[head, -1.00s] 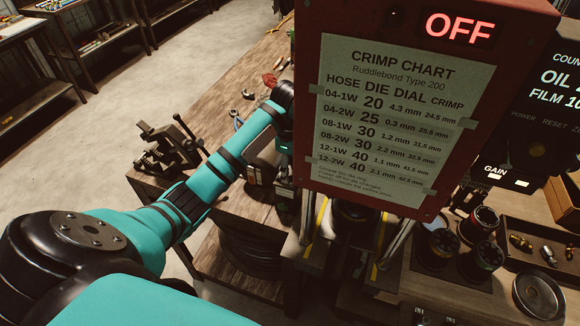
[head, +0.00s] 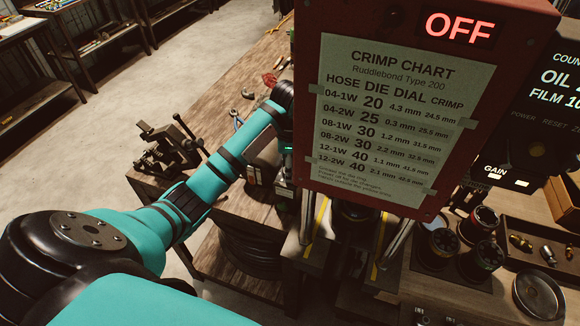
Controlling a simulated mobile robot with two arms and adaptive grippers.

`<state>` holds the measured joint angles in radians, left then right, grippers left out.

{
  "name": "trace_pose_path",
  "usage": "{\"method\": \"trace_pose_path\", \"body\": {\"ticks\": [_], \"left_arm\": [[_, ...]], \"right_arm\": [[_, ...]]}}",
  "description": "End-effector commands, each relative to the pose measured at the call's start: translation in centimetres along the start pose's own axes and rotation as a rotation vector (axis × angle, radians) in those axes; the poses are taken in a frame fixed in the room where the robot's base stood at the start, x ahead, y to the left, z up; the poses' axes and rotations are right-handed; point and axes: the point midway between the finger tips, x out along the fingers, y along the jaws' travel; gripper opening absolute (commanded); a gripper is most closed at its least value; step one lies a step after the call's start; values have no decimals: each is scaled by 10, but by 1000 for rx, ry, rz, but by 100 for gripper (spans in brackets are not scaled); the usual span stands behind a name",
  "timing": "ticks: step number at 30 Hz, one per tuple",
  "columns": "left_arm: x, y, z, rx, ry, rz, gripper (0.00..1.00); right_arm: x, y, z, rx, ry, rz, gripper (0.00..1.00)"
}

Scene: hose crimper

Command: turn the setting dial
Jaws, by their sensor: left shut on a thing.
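The crimper's red box (head: 308,60) fills the upper right of the head view, with a taped crimp chart (head: 405,115) and a lit OFF display (head: 460,27). My left arm reaches in to the left side of the crimper. My left gripper (head: 284,180) points down beside the box's left edge and is partly covered by it. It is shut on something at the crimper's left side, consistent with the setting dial. The dial itself and the fingertips are too dark and covered to make out. My right gripper is not in view.
A wooden bench (head: 215,100) carries a dark vise-like tool (head: 165,150) left of my forearm. Several dark die cylinders (head: 481,255) and a tray of brass fittings (head: 545,245) stand at right. A round metal dish (head: 540,297) lies in front. Open floor is at upper left.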

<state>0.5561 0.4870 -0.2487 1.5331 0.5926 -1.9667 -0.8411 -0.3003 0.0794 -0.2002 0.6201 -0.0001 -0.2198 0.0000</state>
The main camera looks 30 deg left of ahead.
Motion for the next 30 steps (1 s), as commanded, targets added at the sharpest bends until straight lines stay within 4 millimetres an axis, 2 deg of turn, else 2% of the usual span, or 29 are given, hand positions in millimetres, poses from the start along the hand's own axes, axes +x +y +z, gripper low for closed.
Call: {"method": "trace_pose_path", "body": {"ticks": [30], "left_arm": [[-1, -1, 0, -969, 3, -2, 7]], "right_arm": [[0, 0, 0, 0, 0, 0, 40]]}}
